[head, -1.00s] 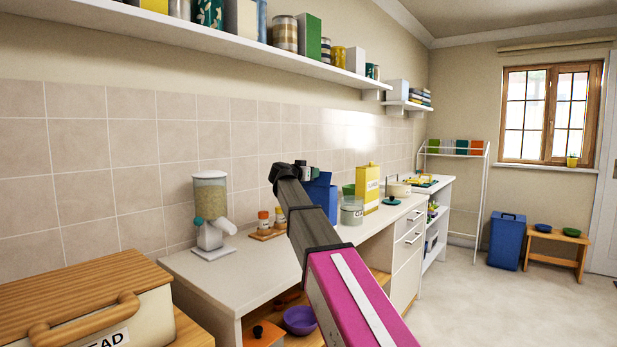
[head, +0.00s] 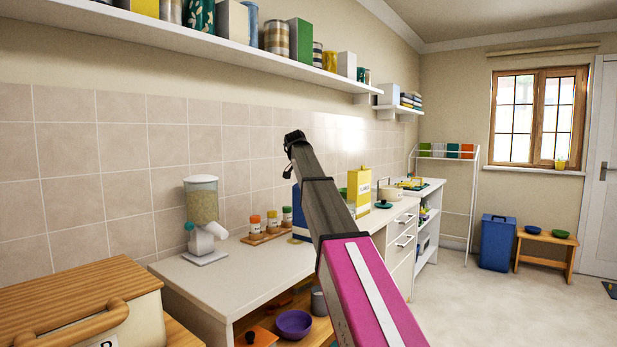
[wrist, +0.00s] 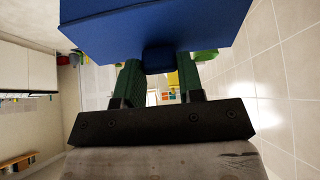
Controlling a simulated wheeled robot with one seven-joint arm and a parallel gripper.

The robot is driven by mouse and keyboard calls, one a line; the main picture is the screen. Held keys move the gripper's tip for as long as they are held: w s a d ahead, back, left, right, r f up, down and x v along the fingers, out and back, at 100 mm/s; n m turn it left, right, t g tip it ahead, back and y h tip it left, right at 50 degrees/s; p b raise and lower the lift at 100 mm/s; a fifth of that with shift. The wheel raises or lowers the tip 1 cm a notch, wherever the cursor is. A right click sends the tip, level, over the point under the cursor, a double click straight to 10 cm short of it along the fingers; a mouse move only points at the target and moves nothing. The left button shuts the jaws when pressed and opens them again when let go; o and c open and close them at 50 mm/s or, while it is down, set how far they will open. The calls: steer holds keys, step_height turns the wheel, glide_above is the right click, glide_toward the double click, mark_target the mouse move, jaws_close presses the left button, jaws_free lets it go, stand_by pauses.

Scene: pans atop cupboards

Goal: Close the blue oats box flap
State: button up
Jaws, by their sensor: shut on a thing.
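The blue oats box (head: 297,206) stands on the white counter, mostly hidden behind my arm in the head view. In the wrist view a large blue panel of it (wrist: 150,25) fills the top of the picture. My gripper (wrist: 158,65) has a green finger on each side of a small dark blue piece (wrist: 158,58) at that panel's edge, and is shut on it. I cannot tell for sure whether this piece is part of the flap. In the head view my gripper is hidden behind the arm, so the flap's angle does not show.
On the counter (head: 205,280) are a grain dispenser (head: 202,212), a rack of spice jars (head: 271,222) and a yellow box (head: 359,190). A wooden-lidded bread box (head: 75,305) stands at the near left. A wall shelf (head: 215,42) runs above.

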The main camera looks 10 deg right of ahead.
steer(key=shift+w+d+f+g+y, duration=0.35)
steer(key=shift+f+g+y, duration=0.05)
steer(key=shift+g+y, duration=0.4)
steer(key=shift+f, duration=0.1)
steer(key=o, duration=1)
steer(key=shift+c, duration=0.2)
steer(key=v, duration=1)
steer(key=shift+r, duration=0.45)
